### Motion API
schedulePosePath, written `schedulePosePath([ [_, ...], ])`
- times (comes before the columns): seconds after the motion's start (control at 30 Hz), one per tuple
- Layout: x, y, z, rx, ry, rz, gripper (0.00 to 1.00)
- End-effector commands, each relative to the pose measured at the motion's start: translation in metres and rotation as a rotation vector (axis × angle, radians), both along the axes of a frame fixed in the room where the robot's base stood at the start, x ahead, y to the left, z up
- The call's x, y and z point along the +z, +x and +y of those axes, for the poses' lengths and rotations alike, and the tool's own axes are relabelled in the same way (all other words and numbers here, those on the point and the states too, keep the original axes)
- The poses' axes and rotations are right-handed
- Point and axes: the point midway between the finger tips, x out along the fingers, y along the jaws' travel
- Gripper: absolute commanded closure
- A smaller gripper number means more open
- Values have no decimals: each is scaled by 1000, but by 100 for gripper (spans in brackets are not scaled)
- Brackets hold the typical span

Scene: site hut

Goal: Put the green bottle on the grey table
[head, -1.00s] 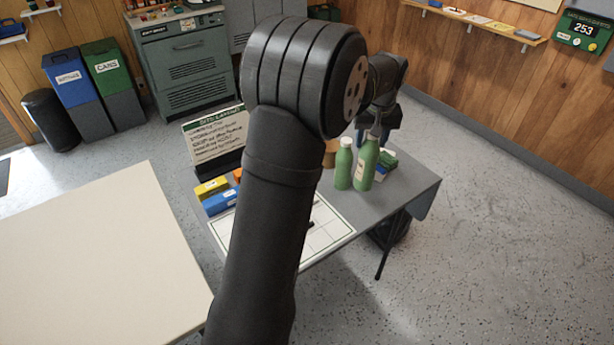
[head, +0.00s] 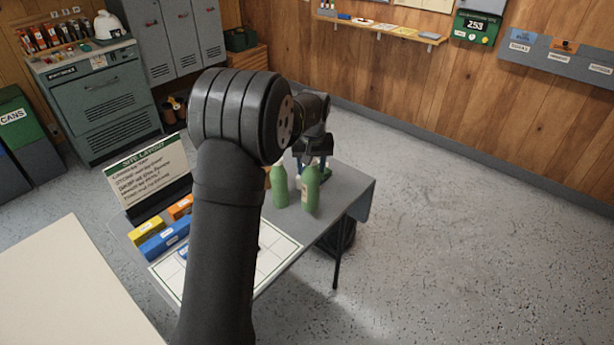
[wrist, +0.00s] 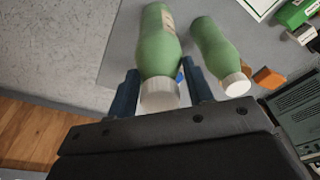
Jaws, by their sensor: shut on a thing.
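The grey table (head: 348,188) stands in the middle of the head view. Two green bottles with pale caps show over it. My gripper (head: 316,152) is shut on the labelled green bottle (head: 311,192), near its cap end. In the wrist view this bottle (wrist: 158,50) lies between my two fingers (wrist: 160,88), white cap toward me. I cannot tell whether its base touches the table. The other green bottle (head: 279,187) stands just left of it in the head view; in the wrist view it (wrist: 213,45) is outside the fingers, on the right.
A white gridded sheet (head: 272,262), a blue box (head: 163,242), a yellow box (head: 146,228) and a "Site Layout" board (head: 148,172) are on the table's left part. A cream table (head: 70,290) is at lower left. Floor is clear at right.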

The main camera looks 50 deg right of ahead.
Motion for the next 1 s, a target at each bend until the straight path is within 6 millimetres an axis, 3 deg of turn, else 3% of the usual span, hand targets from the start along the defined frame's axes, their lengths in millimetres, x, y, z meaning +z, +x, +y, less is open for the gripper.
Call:
schedulePosePath([
  [0.17, -8, 9, 0, -2, 1, 1, 86],
  [0.43, -43, 8, 0, -1, 3, 1, 86],
  [0.77, -47, 8, 0, -1, 0, 0, 86],
  [0.8, -48, 8, 0, -1, 0, 0, 51],
  [0.9, -47, 8, 0, -1, 0, 0, 32],
  [1.0, -47, 8, 0, -1, 0, 0, 31],
])
